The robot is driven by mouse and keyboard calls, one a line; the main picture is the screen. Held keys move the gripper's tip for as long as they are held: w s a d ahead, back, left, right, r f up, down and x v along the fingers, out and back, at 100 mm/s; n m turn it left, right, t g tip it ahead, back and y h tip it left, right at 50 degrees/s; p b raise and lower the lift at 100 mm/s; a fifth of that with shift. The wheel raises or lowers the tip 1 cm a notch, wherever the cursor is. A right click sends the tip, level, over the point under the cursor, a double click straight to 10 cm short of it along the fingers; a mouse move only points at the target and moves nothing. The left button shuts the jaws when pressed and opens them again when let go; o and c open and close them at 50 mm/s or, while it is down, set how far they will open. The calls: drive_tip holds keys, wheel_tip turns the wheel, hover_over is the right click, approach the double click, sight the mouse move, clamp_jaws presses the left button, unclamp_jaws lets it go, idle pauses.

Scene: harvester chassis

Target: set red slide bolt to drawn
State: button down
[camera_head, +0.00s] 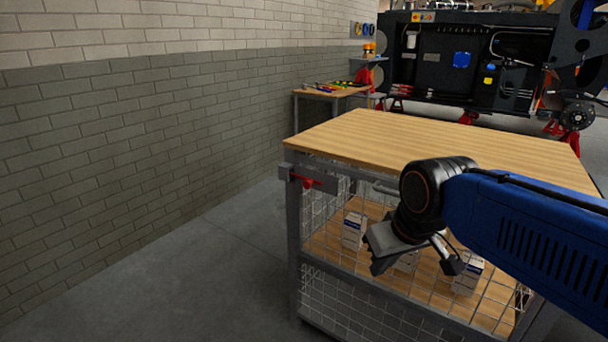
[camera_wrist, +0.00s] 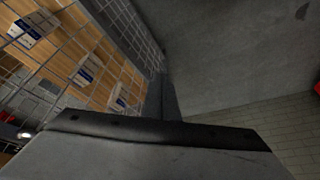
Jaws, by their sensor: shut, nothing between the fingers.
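The red slide bolt (camera_head: 305,181) sits on a grey bracket at the upper left front corner of a wood-topped mesh cart (camera_head: 440,142). Its knob points right in the head view. My gripper (camera_head: 384,258) is in front of the cart's mesh side, to the right of the bolt and lower, apart from it. It is shut and empty. In the wrist view the gripper (camera_wrist: 165,105) fills the lower middle. A small red patch (camera_wrist: 318,88) shows at that view's right edge; I cannot tell whether it is the bolt.
White boxes (camera_head: 353,230) stand on the cart's shelf behind the wire mesh (camera_head: 330,300). A brick wall (camera_head: 130,140) runs along the left, with clear floor (camera_head: 200,270) before it. A tool table (camera_head: 335,92) and a dark machine (camera_head: 460,65) stand at the back.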

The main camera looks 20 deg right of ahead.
drive_tip(key=w+a+r+n, duration=0.1)
drive_tip(key=w+r, duration=0.4)
drive_tip(key=w, duration=0.3)
drive_tip(key=w+a+r+n, duration=0.1)
drive_tip(key=w+a+r, duration=0.1)
drive_tip(key=w+r, duration=0.5)
drive_tip(key=n+g+y, duration=0.1)
drive_tip(key=n+y, duration=0.1)
drive_tip(key=n, duration=0.1)
approach(295, 165)
drive_tip(key=s+r, duration=0.1)
drive_tip(key=s+a, duration=0.1)
drive_tip(key=s, duration=0.1)
drive_tip(key=shift+r, duration=0.4)
drive_tip(key=shift+f, duration=0.15)
drive_tip(key=x, duration=1)
drive_tip(key=shift+s+d, duration=0.15)
drive_tip(key=shift+d, duration=0.05)
drive_tip(key=shift+s+d+f, duration=0.1)
drive_tip(key=shift+s+d, duration=0.15)
drive_tip(key=shift+s, duration=0.3)
drive_tip(key=shift+s+d+f, duration=0.1)
drive_tip(key=shift+s+d, duration=0.15)
drive_tip(key=shift+s, duration=0.25)
drive_tip(key=shift+s+d+f, duration=0.25)
drive_tip(key=shift+s+d, duration=0.05)
drive_tip(key=shift+s, duration=0.25)
